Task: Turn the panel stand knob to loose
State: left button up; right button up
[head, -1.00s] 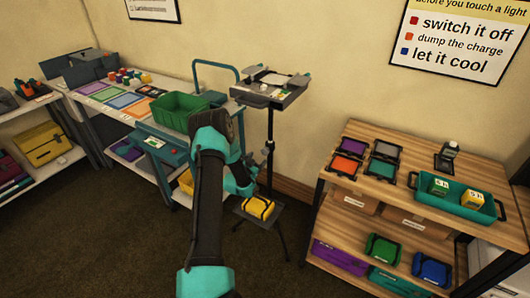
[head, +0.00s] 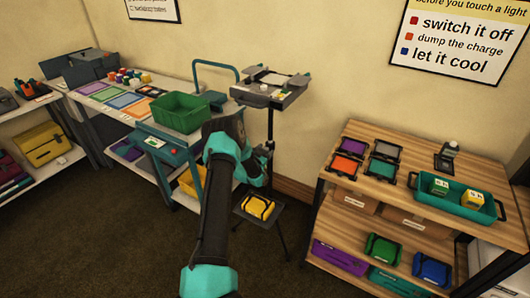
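The panel stand (head: 271,130) is a thin black post with a grey tray head (head: 270,91) at the top, standing against the wall right of the bench. My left arm reaches up from the bottom of the head view, and my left gripper (head: 264,158) is at the post, below the tray head. The forearm hides part of the stand, and the knob cannot be made out behind the gripper. The fingers are too small and covered to show whether they are open or shut. My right gripper is not in view.
A yellow case (head: 257,207) sits on a low black platform at the stand's foot. A cart with a green bin (head: 180,112) is close on the left. A wooden shelf unit (head: 405,185) stands to the right, with open floor between.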

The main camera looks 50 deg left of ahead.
pick_arm(q)
jog(key=c, duration=0.7)
jog(key=shift+n, duration=0.4)
jog(key=n, duration=0.7)
jog(key=shift+a+n, duration=0.1)
jog(key=shift+n, duration=0.3)
jog(key=n, duration=0.4)
jog(key=shift+n, duration=0.3)
jog(key=n, duration=0.4)
jog(key=shift+f, duration=0.1)
jog(key=shift+n, duration=0.4)
